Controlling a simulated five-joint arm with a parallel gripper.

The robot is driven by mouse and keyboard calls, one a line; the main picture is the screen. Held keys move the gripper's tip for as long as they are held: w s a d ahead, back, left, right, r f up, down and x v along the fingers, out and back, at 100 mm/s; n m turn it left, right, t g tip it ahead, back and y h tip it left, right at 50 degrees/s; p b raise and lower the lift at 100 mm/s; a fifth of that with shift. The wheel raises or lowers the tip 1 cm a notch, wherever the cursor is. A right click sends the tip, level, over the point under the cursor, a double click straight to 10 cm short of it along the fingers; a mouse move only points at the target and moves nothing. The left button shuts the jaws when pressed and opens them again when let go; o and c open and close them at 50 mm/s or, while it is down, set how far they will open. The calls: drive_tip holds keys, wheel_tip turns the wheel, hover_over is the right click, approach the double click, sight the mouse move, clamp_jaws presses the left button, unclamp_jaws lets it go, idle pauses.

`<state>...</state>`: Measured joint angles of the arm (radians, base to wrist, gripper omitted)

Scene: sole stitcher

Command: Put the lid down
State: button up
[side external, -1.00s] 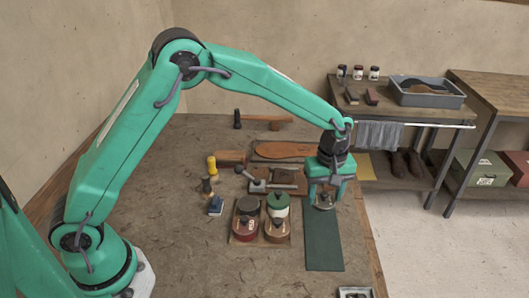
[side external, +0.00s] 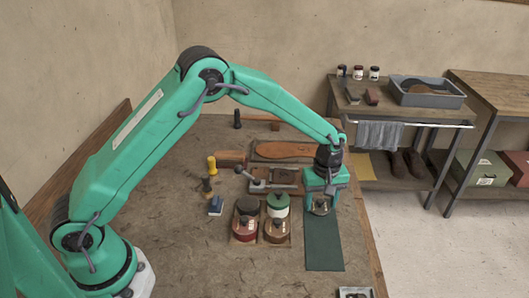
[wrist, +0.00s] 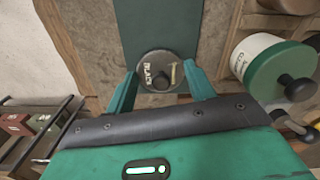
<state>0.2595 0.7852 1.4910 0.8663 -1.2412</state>
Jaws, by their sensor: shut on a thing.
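Whether the lid touches the mat is hard to tell. The mat (wrist: 155,25) also shows behind the lid in the wrist view.
A clamp-like tool (side external: 250,180) and a brown sole (side external: 285,151) lie behind. The mat's front part is clear.

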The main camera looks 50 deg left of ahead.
sight(321, 201)
drive_tip(key=shift+f, duration=0.2)
drive_tip(key=o, duration=1)
drive_tip(key=shift+c, duration=0.2)
wheel_tip(321, 201, up, 12)
drive_tip(key=shift+r, duration=0.15)
idle(0.6)
